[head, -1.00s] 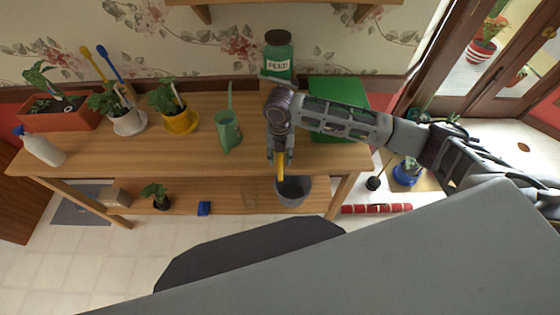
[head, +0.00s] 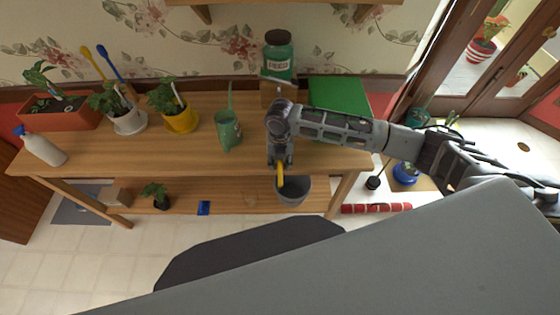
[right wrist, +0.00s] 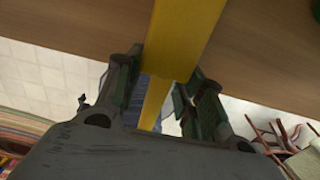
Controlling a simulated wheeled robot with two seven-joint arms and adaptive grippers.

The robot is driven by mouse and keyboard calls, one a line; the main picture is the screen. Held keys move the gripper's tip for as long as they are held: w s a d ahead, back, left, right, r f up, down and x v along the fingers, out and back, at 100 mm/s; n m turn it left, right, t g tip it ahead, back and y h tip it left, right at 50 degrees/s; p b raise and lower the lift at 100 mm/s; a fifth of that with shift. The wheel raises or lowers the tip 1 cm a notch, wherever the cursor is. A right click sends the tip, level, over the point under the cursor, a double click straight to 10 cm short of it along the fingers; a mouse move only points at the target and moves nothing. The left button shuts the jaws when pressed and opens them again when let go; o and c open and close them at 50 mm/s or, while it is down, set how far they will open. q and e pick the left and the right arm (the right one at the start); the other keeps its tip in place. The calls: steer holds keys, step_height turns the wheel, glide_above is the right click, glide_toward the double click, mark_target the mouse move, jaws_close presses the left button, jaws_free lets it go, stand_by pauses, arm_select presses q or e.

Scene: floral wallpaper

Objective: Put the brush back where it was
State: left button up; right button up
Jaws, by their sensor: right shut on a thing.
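My right gripper (head: 280,163) is shut on a slim yellow thing (head: 280,181), which I take to be the brush. It hangs down in front of the table's front edge, over or beside a grey bucket (head: 294,198); I cannot tell if its tip is inside. In the right wrist view the yellow thing (right wrist: 183,40) runs between the fingers (right wrist: 158,95) and out below them. No bristles can be made out. A yellow-handled tool (head: 93,62) and a blue-handled tool (head: 108,62) stand upright near the wall at left. My left gripper is not in view.
The wooden table (head: 200,159) holds potted plants, a green watering can (head: 228,131), a spray bottle (head: 42,146), a green jar (head: 278,57) and a green panel (head: 338,93). A small plant (head: 156,193) and a blue object (head: 203,208) are on the lower shelf.

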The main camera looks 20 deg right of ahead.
steer(key=o, duration=1)
steer(key=shift+f, duration=0.15)
steer(key=shift+o, duration=0.2)
step_height(320, 180, up, 12)
steer(key=shift+r+b, duration=0.2)
steer(key=shift+b, duration=0.2)
steer(key=shift+a+f, duration=0.1)
stand_by(0.4)
